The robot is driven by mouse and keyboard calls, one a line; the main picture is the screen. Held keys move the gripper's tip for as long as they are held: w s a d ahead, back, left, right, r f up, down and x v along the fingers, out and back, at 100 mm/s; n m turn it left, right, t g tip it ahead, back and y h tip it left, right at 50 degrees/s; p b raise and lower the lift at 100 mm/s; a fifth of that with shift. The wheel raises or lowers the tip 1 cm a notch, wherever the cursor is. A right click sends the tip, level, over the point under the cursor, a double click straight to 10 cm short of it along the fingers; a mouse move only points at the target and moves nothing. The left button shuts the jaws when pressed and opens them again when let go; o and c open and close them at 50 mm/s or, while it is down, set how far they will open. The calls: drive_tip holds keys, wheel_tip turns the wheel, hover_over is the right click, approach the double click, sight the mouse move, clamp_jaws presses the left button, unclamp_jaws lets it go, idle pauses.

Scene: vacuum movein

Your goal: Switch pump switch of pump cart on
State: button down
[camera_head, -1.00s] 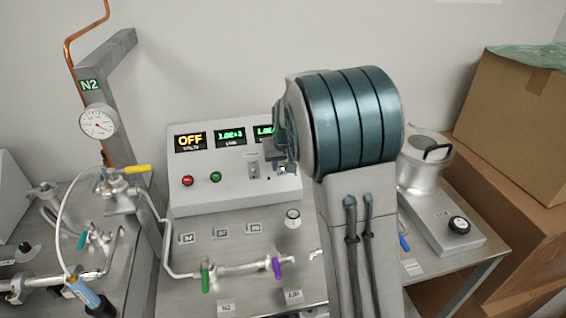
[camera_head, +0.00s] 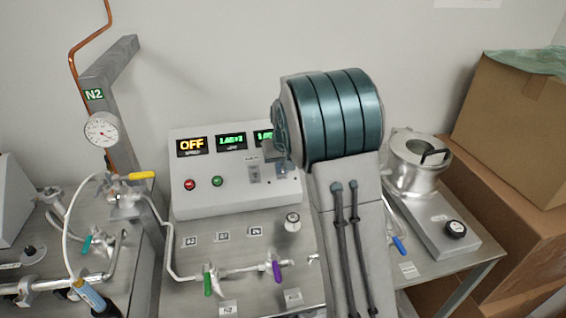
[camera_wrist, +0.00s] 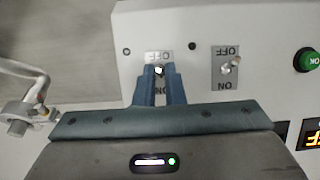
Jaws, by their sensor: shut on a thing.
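The pump cart's grey control box (camera_head: 235,202) stands on the metal bench in the head view. Its left display (camera_head: 191,146) reads OFF in orange. In the wrist view, which is upside down, my gripper (camera_wrist: 160,76) has its blue fingers shut on a small toggle switch (camera_wrist: 159,70) with an OFF label beside it. The fingers hide its lower part. A second toggle switch (camera_wrist: 231,65) with OFF and ON labels sits to the right, untouched; it also shows in the head view (camera_head: 254,172). My arm partly hides the gripper in the head view. I cannot read which switch is the pump's.
A green button (camera_head: 217,181) and a red button (camera_head: 189,184) sit on the box front. Green (camera_head: 208,284) and purple (camera_head: 276,271) valve handles lie in front. A gauge (camera_head: 101,129) is at left. A metal pot (camera_head: 417,170) and cardboard boxes (camera_head: 505,115) stand at right.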

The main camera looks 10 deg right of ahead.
drive_tip(key=g+p, duration=0.1)
drive_tip(key=p, duration=0.1)
drive_tip(key=w+r+g+p, duration=0.1)
drive_tip(key=p, duration=0.1)
drive_tip(key=shift+r+p, duration=0.15)
drive_tip(key=shift+p, duration=0.2)
drive_tip(key=g+p, duration=0.2)
drive_tip(key=shift+w+p, duration=0.25)
drive_tip(key=shift+p, duration=0.05)
drive_tip(key=shift+w+f+g+p, duration=0.2)
drive_tip(key=shift+w+g+p, duration=0.25)
drive_tip(key=shift+g+p, duration=0.6)
drive_tip(key=shift+w+f+g, duration=0.1)
drive_tip(key=shift+w+g, duration=0.25)
drive_tip(key=shift+g, duration=0.8)
drive_tip(key=c, duration=1.5)
unclamp_jaws()
drive_tip(key=shift+w, duration=0.1)
